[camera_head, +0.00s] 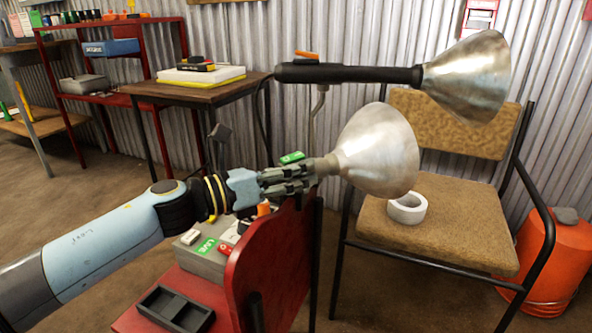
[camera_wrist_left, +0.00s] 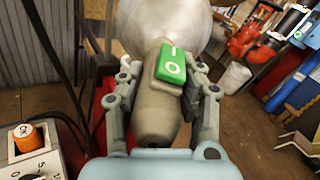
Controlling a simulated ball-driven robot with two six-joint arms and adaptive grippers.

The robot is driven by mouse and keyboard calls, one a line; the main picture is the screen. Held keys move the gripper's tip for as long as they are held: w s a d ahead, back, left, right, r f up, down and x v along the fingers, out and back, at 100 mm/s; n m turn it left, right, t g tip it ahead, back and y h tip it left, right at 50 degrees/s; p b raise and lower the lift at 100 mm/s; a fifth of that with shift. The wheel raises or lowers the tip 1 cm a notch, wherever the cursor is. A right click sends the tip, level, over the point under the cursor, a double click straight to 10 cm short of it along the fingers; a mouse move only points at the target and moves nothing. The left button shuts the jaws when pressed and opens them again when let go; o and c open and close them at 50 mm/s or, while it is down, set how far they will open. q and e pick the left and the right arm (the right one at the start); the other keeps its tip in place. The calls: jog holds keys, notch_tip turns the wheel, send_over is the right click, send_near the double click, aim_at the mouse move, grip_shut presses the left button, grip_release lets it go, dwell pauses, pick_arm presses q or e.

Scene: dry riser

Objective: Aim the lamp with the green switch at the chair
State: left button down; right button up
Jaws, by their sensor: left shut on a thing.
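The lamp with the green switch has a dull metal shade (camera_head: 378,150). Its green switch (camera_head: 291,157) sits on top of the grey neck and also shows in the left wrist view (camera_wrist_left: 171,64). My left gripper (camera_head: 290,180) is shut around that neck, one finger on each side. The shade flares away from my gripper toward the right, and in the head view its wide end overlaps the left side of the chair. The chair (camera_head: 440,243) has a tan seat, tan backrest and black frame. My right gripper is not in view.
A second lamp (camera_head: 465,78) with an orange switch (camera_head: 306,54) hangs above and behind, in front of the chair's backrest. A white ring (camera_head: 407,208) lies on the seat. A red panel (camera_head: 272,262) stands below my gripper. An orange bucket (camera_head: 550,262) is right of the chair.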

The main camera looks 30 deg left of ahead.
pick_arm(q)
jog(key=c, duration=0.9)
grip_release()
jog(key=v, duration=1.2)
